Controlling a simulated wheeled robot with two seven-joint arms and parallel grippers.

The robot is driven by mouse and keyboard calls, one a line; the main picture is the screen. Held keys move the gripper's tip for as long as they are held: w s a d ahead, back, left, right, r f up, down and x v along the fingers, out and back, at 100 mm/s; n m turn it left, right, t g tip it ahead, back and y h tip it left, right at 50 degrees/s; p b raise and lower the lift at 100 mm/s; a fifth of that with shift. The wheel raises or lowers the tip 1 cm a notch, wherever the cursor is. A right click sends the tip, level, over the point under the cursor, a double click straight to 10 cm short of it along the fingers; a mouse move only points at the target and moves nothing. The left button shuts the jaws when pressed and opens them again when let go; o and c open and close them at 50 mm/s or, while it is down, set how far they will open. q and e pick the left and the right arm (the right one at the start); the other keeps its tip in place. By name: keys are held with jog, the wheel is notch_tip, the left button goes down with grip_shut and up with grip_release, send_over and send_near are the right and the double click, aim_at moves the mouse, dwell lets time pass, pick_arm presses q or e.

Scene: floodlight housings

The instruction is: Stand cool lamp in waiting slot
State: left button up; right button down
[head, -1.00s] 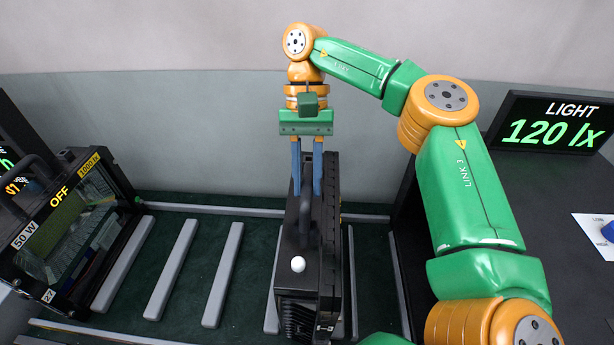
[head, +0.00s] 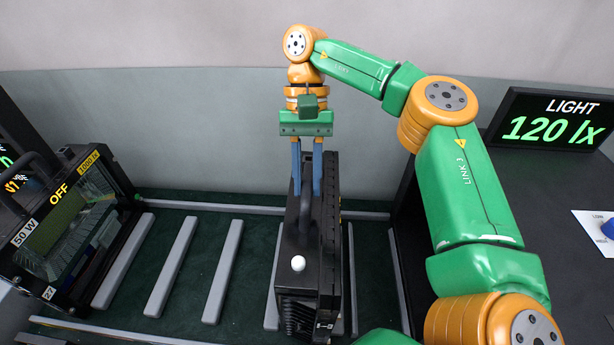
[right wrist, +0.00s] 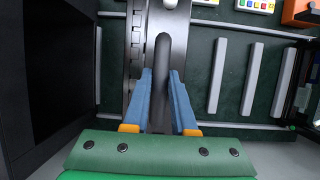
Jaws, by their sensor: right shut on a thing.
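A black lamp housing (head: 296,285) with a white knob on top stands upright between grey rails on the dark green rack floor (head: 190,305). My right gripper (head: 307,192) is above it with blue fingers pointing down, shut on its handle; the right wrist view shows the handle (right wrist: 162,60) between the fingers (right wrist: 163,102). The lamp's lower edge is hidden, so I cannot tell whether it touches the floor. My left gripper is not in view.
Several grey rails (head: 172,267) divide the rack, with free lanes between the two lamps. A black table (head: 565,215) at the right holds a display (head: 550,120) reading "LIGHT 120 lx". A pale wall closes off the back.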

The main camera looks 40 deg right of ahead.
jog(key=shift+a+f, duration=0.1)
jog(key=shift+f, duration=0.15)
dwell(0.6)
jog(key=c, duration=0.7)
grip_release()
jog(key=shift+s, duration=0.1)
jog(key=shift+o, duration=0.3)
jog(key=shift+s, duration=0.15)
jog(key=p+v, duration=0.5)
jog(key=v, duration=0.2)
jog(key=shift+s+r+p, duration=0.15)
jog(key=shift+r+p, duration=0.15)
jog(key=shift+f, duration=0.15)
